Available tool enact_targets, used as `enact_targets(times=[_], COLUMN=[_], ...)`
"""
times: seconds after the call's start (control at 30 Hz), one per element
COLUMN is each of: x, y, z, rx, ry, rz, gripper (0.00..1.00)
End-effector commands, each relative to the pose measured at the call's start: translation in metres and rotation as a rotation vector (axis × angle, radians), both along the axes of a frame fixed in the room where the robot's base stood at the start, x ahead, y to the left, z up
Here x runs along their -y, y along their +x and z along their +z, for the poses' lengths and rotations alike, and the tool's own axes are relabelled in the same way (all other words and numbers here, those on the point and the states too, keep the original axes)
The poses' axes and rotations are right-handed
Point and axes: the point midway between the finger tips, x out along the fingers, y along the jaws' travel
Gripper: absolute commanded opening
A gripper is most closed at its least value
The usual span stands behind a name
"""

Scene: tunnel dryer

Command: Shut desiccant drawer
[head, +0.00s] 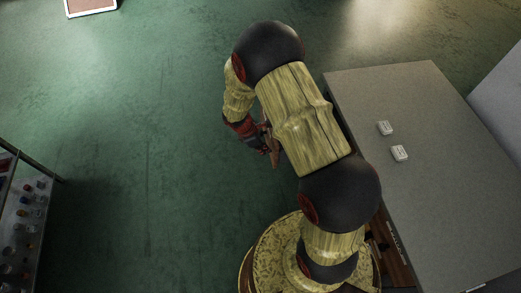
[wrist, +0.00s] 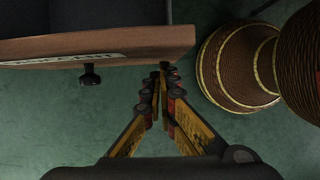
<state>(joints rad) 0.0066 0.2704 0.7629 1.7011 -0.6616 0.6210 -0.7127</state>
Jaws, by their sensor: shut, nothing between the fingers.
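The desiccant drawer (wrist: 140,42) shows in the wrist view at the upper left. It has a brown wooden front with a partly readable white label and a dark round knob (wrist: 90,76). A dark grey area lies behind the front; how far the drawer stands out is unclear. My gripper (wrist: 164,68) is shut and empty, its fingertips close by the right end of the drawer front; I cannot tell whether they touch. In the head view my gripper (head: 272,150) hangs left of the cabinet, and my arm hides most of the drawer side.
A grey-topped cabinet (head: 440,200) stands at the right with two small white blocks (head: 385,128) on top. A shelf rack (head: 22,215) with small coloured items is at the left edge. A white-rimmed panel (head: 92,5) lies at the top left. The green floor between is clear.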

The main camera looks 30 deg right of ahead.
Motion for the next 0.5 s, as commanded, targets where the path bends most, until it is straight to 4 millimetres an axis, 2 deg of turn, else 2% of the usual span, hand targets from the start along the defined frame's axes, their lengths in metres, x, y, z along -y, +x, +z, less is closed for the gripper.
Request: enact_targets(times=[0.33, 0.5], x=[0.002, 0.017], y=[-0.001, -0.006], z=[0.000, 0.001], rx=[-0.001, -0.002], ry=[0.000, 0.000], rz=[0.000, -0.004], gripper=[0.00, 0.00])
